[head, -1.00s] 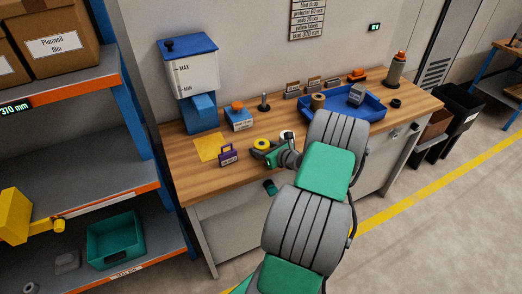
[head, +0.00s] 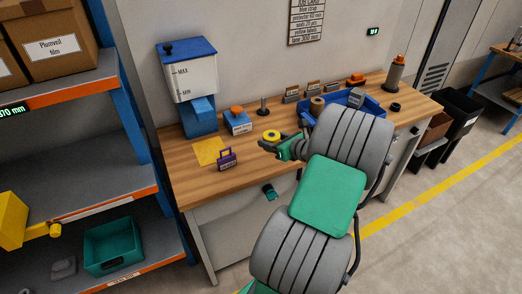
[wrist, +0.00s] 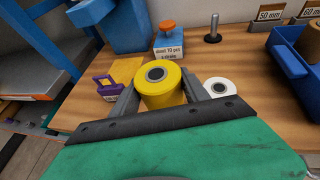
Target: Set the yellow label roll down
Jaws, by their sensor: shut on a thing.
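The yellow label roll (wrist: 162,88) stands upright between the two fingers of my gripper (wrist: 163,97) in the wrist view. The fingers are shut on it, one on each side. In the head view the yellow roll (head: 271,136) shows at the end of my gripper (head: 274,143), over the wooden bench top (head: 205,180). I cannot tell whether its underside touches the bench. A white roll (wrist: 219,88) stands just right of my gripper in the wrist view; in the head view my arm hides it.
A yellow sheet (head: 209,151) and a purple tagged item (head: 227,159) lie left of my gripper. Behind are a blue box with an orange top (head: 238,121) and a dark upright post (head: 264,106). A blue tray (head: 372,108) stands right, partly behind my arm.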

